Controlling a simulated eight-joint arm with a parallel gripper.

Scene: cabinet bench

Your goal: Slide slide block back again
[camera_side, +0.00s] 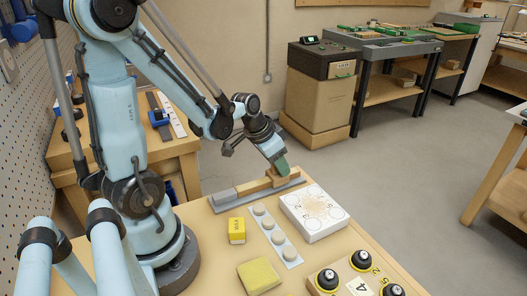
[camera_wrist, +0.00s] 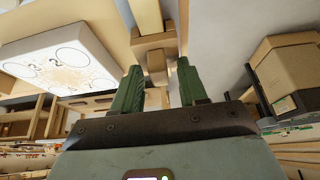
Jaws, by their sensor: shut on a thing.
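In the wrist view the block (camera_wrist: 155,42) shows at and beyond the two green fingertips of my gripper (camera_wrist: 157,72). The fingers partly hide the contact in the side view.
A white box with printed circles (camera_side: 314,211) stands close to the rail's right end.

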